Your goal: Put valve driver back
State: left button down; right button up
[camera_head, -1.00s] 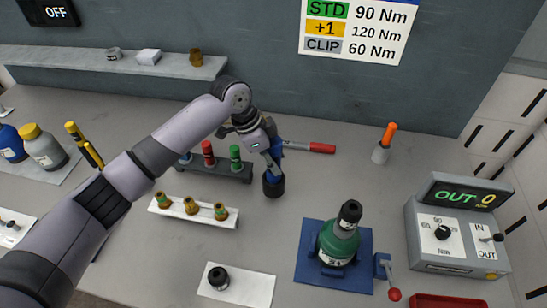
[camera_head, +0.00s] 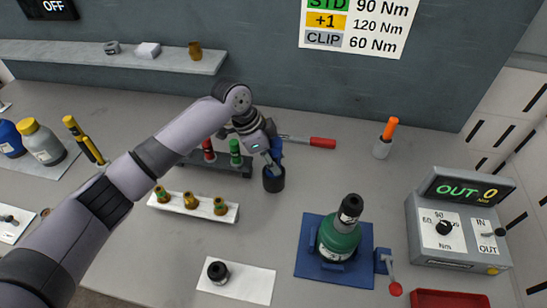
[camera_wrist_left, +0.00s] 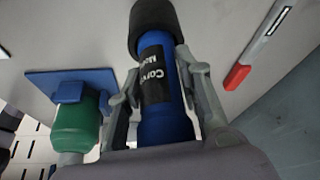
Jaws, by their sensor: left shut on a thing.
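My left gripper (camera_head: 271,160) reaches down at the middle of the bench and is shut on a blue cylindrical tool, apparently the valve driver (camera_head: 267,171). In the left wrist view the driver (camera_wrist_left: 181,128) has a black label with partly readable white text, and finger links lie along both sides. A wider black cup-like piece (camera_head: 274,181) surrounds its lower end; it also shows in the left wrist view (camera_wrist_left: 154,22). I cannot tell whether this piece is a holder or part of the tool. My right gripper is not in view.
Behind the arm is a dark rack (camera_head: 232,171) with coloured cylinders. A white strip (camera_head: 232,214) holds brass fittings. A green cylinder (camera_head: 339,240) stands on a blue fixture (camera_head: 305,262). A red-handled wrench (camera_head: 322,143) lies behind the gripper. An orange-handled tool (camera_head: 390,129) stands in a grey cup.

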aim_at(272, 141)
pick_arm(q)
jog(key=shift+f, duration=0.1)
jog(key=c, duration=1.1)
grip_release()
jog(key=shift+o, duration=0.2)
jog(key=shift+s+f, duration=0.1)
jog(key=shift+f, duration=0.15)
notch_tip(272, 141, up, 6)
jog(key=p, duration=0.6)
jog(key=shift+r, duration=0.2)
jog(key=shift+f, duration=0.1)
jog(key=shift+d, duration=0.1)
